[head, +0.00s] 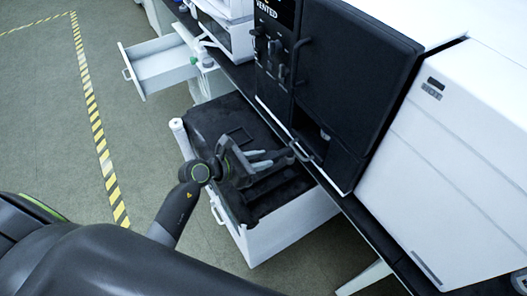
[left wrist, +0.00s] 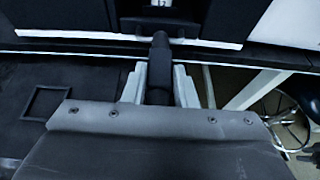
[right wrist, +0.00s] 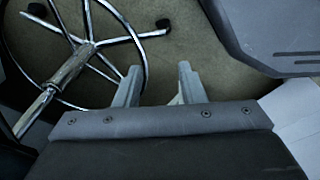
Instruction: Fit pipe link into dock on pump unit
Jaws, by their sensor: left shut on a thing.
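My left gripper (head: 284,158) is at the front of the tall black unit (head: 352,62), above the open drawer. It is shut on the pipe link, a dark cylinder (left wrist: 158,68) that sticks out forward between the pale fingers in the left wrist view. I cannot make out the dock clearly. My right gripper (right wrist: 157,85) is open and empty, over the floor, in the right wrist view.
An open white drawer with dark lining (head: 205,118) lies under my left gripper. Another white drawer (head: 158,65) stands open at the back left. A white cabinet (head: 455,165) stands at the right. A chrome stool base (right wrist: 88,45) is near my right gripper.

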